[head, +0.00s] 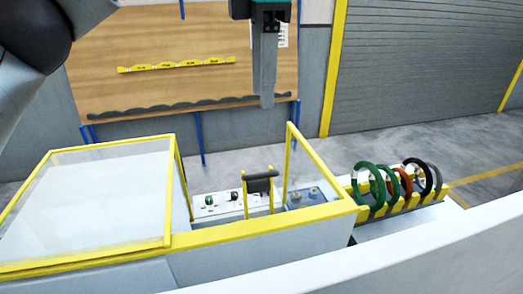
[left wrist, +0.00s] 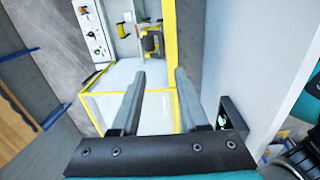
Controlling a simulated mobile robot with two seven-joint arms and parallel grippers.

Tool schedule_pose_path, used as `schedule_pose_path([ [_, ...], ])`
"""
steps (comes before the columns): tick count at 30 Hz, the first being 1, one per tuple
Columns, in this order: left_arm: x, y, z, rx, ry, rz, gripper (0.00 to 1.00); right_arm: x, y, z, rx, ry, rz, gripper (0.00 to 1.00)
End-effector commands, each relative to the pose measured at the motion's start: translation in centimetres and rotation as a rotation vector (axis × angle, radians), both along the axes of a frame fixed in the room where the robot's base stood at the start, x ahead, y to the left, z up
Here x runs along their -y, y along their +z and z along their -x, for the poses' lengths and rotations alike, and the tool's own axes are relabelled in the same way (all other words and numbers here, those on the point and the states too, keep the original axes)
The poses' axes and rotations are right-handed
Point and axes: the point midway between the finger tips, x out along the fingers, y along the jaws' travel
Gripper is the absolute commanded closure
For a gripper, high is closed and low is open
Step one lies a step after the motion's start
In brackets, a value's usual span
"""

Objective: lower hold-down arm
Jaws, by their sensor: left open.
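The hold-down arm (head: 260,184) looks like a black roller on a yellow bracket, raised beside the control panel in the head view. It also shows near the top of the left wrist view (left wrist: 152,42). My left gripper (head: 266,101) points down at the top middle of the head view, above and apart from the arm. Its two fingers stand apart with nothing between them in the left wrist view (left wrist: 160,74). My right gripper is in neither view.
The control panel (head: 216,203) has several knobs. Yellow-framed clear guards (head: 88,196) stand left and right of the opening. A white surface (head: 400,262) crosses the front.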

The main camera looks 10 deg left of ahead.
Motion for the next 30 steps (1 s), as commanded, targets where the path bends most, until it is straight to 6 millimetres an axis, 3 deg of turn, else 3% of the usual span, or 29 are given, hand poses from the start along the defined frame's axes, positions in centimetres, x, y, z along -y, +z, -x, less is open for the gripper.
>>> schedule_pose_path([
  [7,-0.2,-4.3,-0.2,-0.005,0.000,-0.002,0.56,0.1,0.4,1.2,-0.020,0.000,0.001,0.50],
  [18,-0.3,-11.7,-0.6,-0.005,-0.001,-0.001,0.56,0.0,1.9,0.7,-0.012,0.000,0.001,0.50],
  [24,-0.4,-14.1,-0.8,-0.003,0.000,0.000,0.56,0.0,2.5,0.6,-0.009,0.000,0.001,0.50],
  [30,-0.4,-14.7,-0.9,-0.001,0.000,0.000,0.56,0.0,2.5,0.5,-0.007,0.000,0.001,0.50],
])
